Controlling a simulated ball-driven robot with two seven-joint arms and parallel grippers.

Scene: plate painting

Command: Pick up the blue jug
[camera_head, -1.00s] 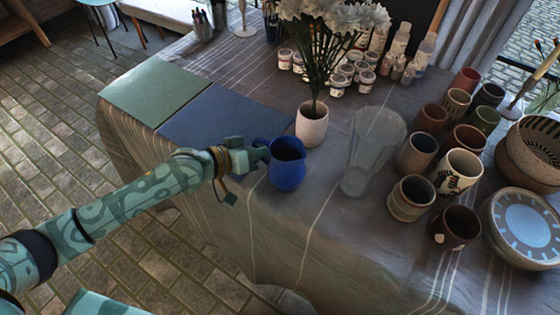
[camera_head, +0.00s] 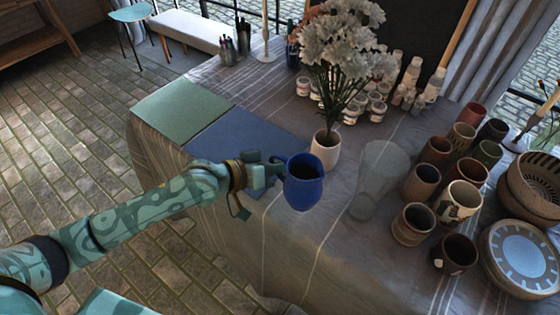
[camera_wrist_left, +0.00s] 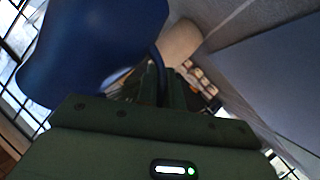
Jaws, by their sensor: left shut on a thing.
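The blue jug (camera_head: 303,188) is near the front edge of the cloth-covered table (camera_head: 330,240) in the head view, upright or nearly so, with a dark opening. My left gripper (camera_head: 275,170) is shut on the jug's handle side, to the left of its body. In the left wrist view the jug (camera_wrist_left: 90,45) fills the upper left, close to the gripper (camera_wrist_left: 150,85). The fingertips are partly hidden there. The jug appears raised above the cloth. My right gripper is not in view.
A white flower pot (camera_head: 326,150) stands just behind the jug. A clear glass vase (camera_head: 376,180) is to the right, with several cups (camera_head: 413,223) beyond it. A blue mat (camera_head: 245,142) and a green mat (camera_head: 180,110) lie to the left.

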